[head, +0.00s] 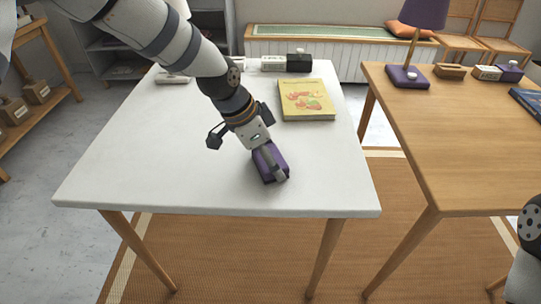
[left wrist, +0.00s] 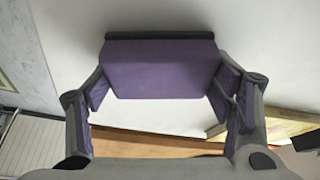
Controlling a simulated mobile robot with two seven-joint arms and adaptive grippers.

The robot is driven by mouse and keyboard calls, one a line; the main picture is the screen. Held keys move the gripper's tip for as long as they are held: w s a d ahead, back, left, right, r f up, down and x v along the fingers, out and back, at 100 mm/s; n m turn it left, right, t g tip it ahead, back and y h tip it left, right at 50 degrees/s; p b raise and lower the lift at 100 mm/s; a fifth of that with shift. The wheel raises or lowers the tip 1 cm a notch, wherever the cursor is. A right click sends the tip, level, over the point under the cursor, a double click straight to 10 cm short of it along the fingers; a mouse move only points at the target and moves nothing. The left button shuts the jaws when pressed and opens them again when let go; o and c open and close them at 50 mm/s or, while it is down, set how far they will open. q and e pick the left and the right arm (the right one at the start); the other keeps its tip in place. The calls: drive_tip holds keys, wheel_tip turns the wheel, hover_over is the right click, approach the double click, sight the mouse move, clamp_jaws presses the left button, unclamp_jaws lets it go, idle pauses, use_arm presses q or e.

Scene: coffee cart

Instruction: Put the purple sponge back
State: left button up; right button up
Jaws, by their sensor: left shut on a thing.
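The purple sponge (head: 266,168) is at the front right part of the white table (head: 150,165) in the head view. My left gripper (head: 270,160) reaches down to it and is shut on it. In the left wrist view the sponge (left wrist: 160,70) fills the space between the two fingers, with a dark edge along its far side. I cannot tell whether it touches the tabletop or is held slightly above it. My right gripper is not in view.
A yellow book (head: 306,100) lies behind the sponge. White labelled holders (head: 273,63) stand at the table's back edge. A wooden table (head: 450,120) to the right holds a purple lamp (head: 408,76), a wooden block (head: 450,71) and a dark book (head: 528,100). The white table's left side is clear.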

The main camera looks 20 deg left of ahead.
use_arm(q)
drive_tip(key=shift+r, duration=0.15)
drive_tip(key=o, duration=1)
drive_tip(key=p+v, duration=0.2)
drive_tip(key=v, duration=1)
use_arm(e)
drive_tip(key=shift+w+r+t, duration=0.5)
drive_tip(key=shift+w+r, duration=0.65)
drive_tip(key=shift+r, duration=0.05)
